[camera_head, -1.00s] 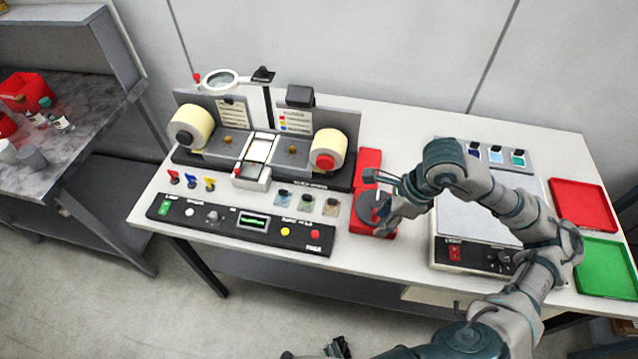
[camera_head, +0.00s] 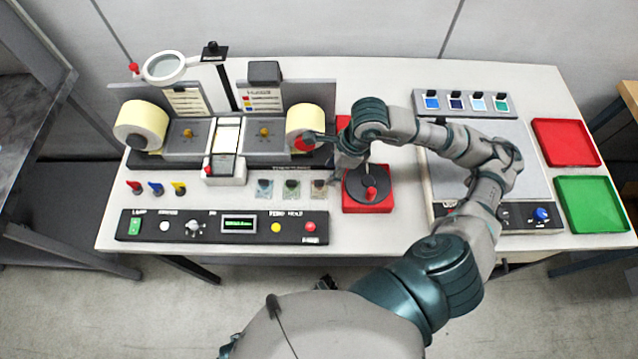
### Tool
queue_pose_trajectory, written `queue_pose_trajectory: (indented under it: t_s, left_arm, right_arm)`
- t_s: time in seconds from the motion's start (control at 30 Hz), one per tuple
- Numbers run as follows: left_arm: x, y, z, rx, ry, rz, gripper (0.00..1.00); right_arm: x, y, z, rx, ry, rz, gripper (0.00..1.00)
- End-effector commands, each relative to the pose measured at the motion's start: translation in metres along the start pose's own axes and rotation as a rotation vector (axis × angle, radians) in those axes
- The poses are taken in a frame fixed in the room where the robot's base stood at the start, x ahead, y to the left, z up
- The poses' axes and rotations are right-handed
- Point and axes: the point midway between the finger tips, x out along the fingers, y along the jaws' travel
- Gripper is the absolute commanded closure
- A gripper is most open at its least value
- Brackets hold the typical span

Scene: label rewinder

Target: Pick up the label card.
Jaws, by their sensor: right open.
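Three small cards with dark clips lie in a row on the white table: a bluish one (camera_head: 265,188), a greenish one (camera_head: 291,188) and a tan one (camera_head: 318,188). I cannot tell which is the label card. Several blue and green cards (camera_head: 478,102) also stand in a grey rack (camera_head: 420,100) at the back right. My right gripper (camera_head: 322,160) is open and empty. Its fingers spread in front of the right label roll, above and behind the tan card. My left gripper does not show.
The rewinder (camera_head: 183,147) with two cream rolls stands behind the cards, and a control panel (camera_head: 178,228) lies in front. A red base with a dark disc (camera_head: 367,208) is right of the cards. A scale (camera_head: 535,170), red tray (camera_head: 566,142) and green tray (camera_head: 592,205) are further right.

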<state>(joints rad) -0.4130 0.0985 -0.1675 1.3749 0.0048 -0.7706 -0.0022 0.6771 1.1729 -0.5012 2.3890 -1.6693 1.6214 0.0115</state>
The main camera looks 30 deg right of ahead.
Motion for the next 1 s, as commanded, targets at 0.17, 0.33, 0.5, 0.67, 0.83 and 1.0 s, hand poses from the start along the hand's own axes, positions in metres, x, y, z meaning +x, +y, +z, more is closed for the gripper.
queue_pose_trajectory:
  t_s: [0.17, 0.33, 0.5, 0.67, 0.83, 1.0]
  left_arm:
    - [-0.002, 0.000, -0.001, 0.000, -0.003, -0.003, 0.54]
    - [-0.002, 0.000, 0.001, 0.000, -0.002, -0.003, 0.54]
    - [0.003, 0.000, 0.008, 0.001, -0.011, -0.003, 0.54]
    - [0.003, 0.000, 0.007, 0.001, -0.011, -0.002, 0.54]
    - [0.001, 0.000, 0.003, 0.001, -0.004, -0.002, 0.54]
    - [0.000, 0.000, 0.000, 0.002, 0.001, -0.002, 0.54]
  right_arm:
    - [0.017, 0.001, 0.000, 0.000, -0.001, 0.000, 0.57]
    - [0.034, -0.003, 0.005, 0.000, -0.002, 0.003, 0.57]
    - [0.060, -0.006, 0.009, 0.001, 0.000, 0.002, 0.57]
    - [0.070, -0.006, 0.009, 0.000, -0.002, -0.001, 0.57]
    - [0.070, -0.006, 0.009, 0.000, -0.001, -0.001, 0.57]
    - [0.070, -0.006, 0.009, 0.000, 0.000, 0.000, 0.96]
